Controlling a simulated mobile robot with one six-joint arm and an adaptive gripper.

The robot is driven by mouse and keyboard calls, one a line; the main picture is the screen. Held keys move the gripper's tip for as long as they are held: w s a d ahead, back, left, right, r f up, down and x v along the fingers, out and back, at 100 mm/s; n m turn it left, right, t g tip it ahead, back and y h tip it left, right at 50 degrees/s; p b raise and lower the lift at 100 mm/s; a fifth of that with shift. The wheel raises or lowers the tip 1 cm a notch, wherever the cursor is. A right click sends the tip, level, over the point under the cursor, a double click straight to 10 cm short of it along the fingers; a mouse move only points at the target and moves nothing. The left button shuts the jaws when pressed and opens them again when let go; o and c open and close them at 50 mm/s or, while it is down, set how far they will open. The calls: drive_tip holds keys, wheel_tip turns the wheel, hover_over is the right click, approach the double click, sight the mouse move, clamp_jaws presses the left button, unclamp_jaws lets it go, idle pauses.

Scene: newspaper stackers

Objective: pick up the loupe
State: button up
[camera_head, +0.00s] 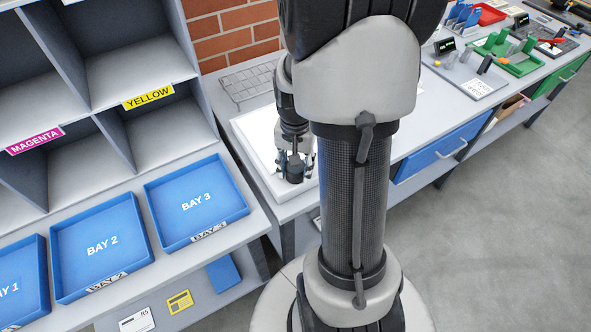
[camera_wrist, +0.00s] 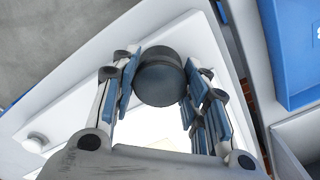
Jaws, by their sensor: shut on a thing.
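The loupe (camera_wrist: 158,82) is a dark, round, short cylinder between the blue-padded fingers of my gripper (camera_wrist: 162,72) in the wrist view. The fingers are closed on its sides. In the head view the loupe (camera_head: 294,173) shows as a small dark cylinder at the end of my gripper (camera_head: 296,166), over the white light panel (camera_head: 254,134). I cannot tell whether its bottom touches the panel. My arm hides part of the panel and bench to the right.
Blue trays stand to the left, among them BAY 2 (camera_head: 66,272) and BAY 3 (camera_head: 160,225), below grey shelf compartments (camera_head: 165,135). A wire rack (camera_head: 248,84) lies behind the panel near the brick wall (camera_head: 228,30). A green tray (camera_head: 520,64) is far right.

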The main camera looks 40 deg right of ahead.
drive_tip(key=shift+c, duration=1.2)
drive_tip(key=shift+r, duration=0.1)
